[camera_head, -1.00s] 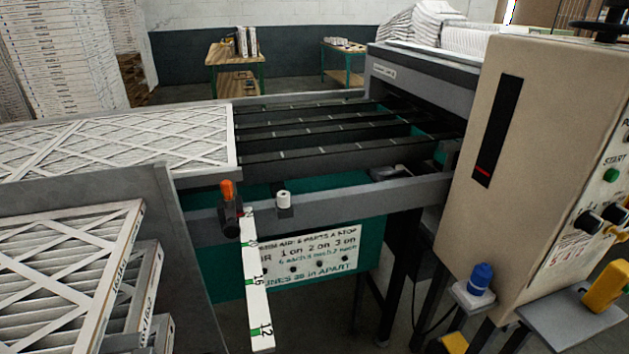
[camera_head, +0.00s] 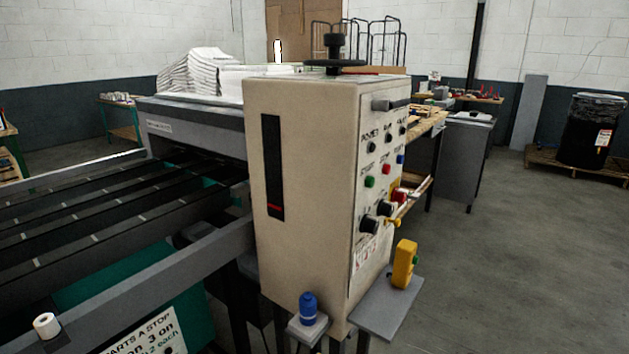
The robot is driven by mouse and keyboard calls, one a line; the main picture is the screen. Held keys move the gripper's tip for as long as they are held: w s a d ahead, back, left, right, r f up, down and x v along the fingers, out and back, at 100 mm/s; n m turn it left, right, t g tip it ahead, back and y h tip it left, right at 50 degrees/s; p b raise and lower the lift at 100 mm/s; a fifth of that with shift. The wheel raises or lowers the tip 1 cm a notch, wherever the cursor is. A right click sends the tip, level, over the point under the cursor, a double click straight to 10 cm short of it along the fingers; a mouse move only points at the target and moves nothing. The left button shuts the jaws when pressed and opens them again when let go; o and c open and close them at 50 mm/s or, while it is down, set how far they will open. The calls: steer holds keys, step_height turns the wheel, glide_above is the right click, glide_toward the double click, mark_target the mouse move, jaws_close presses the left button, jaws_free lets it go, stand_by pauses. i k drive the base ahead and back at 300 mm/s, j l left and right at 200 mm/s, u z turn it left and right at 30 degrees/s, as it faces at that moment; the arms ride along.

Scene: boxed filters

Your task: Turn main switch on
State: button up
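A beige control box (camera_head: 303,200) stands in the middle of the head view. Its right-hand face is a white panel seen at an angle. The panel carries small black knobs near the top, a green button (camera_head: 369,182), a blue button (camera_head: 401,159) and a red one. Lower down are larger black knobs (camera_head: 384,208) and a yellow handle-like part (camera_head: 396,222). The labels are too small to read fully, so I cannot tell which control is the main switch. A dark bar-shaped part (camera_head: 391,104) sits at the panel's top. My gripper is not in view.
A conveyor (camera_head: 120,215) with dark slats runs left of the box. A small shelf (camera_head: 388,308) with a yellow switch box (camera_head: 404,264) juts out below the panel. A blue-capped part (camera_head: 308,307) is beside it. Open floor (camera_head: 500,270) lies to the right.

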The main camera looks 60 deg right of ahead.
mark_target(399, 195)
steer(key=l+z, duration=0.1)
steer(key=z, duration=0.7)
steer(key=l+z, duration=0.1)
steer(key=z, duration=0.3)
steer(key=i, duration=0.05)
